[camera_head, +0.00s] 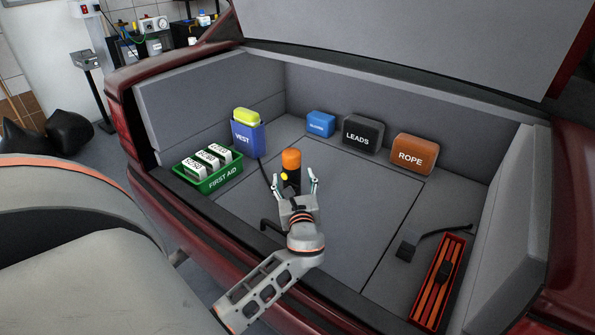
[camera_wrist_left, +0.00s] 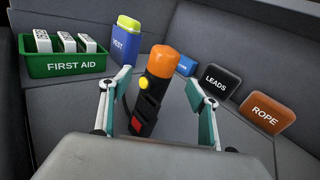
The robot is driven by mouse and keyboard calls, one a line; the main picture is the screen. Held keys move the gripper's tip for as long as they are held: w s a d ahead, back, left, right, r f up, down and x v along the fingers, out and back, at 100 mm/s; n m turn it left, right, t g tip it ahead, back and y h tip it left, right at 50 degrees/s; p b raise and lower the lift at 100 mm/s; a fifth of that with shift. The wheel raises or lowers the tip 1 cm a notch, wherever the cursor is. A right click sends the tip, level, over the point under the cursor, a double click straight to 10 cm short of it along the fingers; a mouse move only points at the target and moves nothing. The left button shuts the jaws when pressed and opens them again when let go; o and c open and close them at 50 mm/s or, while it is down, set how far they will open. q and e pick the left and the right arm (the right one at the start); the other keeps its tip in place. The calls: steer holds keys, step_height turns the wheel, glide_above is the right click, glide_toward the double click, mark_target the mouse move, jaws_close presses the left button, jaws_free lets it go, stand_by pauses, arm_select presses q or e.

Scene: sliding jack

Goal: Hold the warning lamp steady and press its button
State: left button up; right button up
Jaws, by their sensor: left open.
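The warning lamp (camera_head: 291,170) stands on the trunk floor, with an orange top and a black body. In the left wrist view the lamp (camera_wrist_left: 160,63) shows a yellow round button (camera_wrist_left: 144,83) and a red patch low on its body. My left gripper (camera_head: 299,184) is open, with its fingertips to either side of the lamp's near side in the head view. In the left wrist view the open fingers frame the lamp's lower body, and no contact is visible. The lamp's base is partly hidden by the gripper in the head view. My right gripper is not in view.
A green first aid box (camera_head: 212,184) and a blue vest holder (camera_head: 246,140) stand left of the lamp. A blue case (camera_head: 320,124), a black LEADS case (camera_head: 362,134) and an orange ROPE case (camera_head: 414,154) stand behind. A red tray (camera_head: 423,309) lies at right.

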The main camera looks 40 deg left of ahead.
mark_target(293, 165)
arm_select(q)
steer(key=shift+w+a+f+m, duration=0.15)
steer(key=shift+w+a+m, duration=0.5)
steer(key=shift+w, duration=0.2)
steer(key=shift+w+a+y, duration=0.25)
steer(key=shift+y, duration=0.05)
steer(key=shift+w+a+b, duration=0.2)
steer(key=shift+a+b, duration=0.1)
steer(key=x, duration=0.5)
steer(key=shift+w+a+b, duration=0.1)
steer(key=shift+a+b, duration=0.05)
steer(key=shift+b, duration=0.25)
steer(key=shift+w+a, duration=0.25)
steer(key=shift+a, duration=0.05)
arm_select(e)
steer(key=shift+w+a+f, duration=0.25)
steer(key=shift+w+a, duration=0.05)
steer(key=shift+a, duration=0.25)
arm_select(q)
steer(key=c, duration=1.4)
